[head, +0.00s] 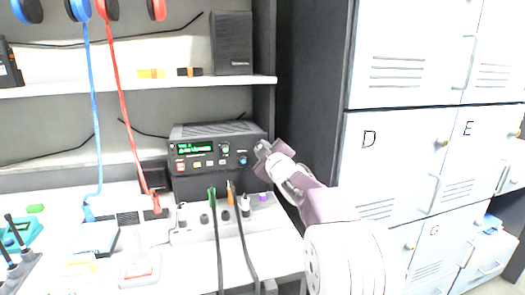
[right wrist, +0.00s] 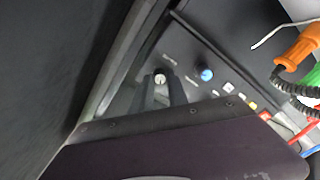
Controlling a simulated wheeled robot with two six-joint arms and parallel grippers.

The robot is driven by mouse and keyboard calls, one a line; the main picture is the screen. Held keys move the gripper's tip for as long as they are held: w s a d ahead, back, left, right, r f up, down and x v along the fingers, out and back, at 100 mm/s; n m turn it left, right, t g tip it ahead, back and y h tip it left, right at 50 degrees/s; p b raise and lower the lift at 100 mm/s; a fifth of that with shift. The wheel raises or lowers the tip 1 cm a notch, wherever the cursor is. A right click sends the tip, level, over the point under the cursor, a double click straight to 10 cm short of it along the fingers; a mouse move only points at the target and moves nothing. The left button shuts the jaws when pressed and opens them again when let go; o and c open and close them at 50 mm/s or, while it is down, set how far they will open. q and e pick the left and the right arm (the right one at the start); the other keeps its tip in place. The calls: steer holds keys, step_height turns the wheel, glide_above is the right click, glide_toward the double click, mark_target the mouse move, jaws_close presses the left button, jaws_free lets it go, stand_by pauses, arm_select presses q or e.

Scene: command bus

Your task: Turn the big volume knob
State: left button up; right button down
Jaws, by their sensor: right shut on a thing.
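The black radio unit (head: 217,133) stands on the bench with a lit green display. It also shows in the right wrist view, where its front panel (right wrist: 183,52) is tilted. My right gripper (head: 263,150) is at the right end of that panel. In the right wrist view its two dark fingers (right wrist: 162,88) are shut around a knob with a pale top (right wrist: 160,78), likely the big volume knob; the fingers hide its sides. In the head view this knob is hidden by the gripper. A smaller blue-capped knob (right wrist: 207,74) sits beside it, apart from the fingers.
A panel with plugs and cables (head: 205,222) lies in front of the radio. An orange plug (right wrist: 300,48) with a coiled cable is near the gripper. A dark cabinet side (head: 310,90) rises close on the right, with white lockers (head: 400,130) beyond. A shelf (head: 140,84) runs above.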

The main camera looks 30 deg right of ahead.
stand_by(0.3)
steer(key=c, duration=1.3)
jaws_free()
steer(key=p+v, duration=0.1)
steer(key=v, duration=0.8)
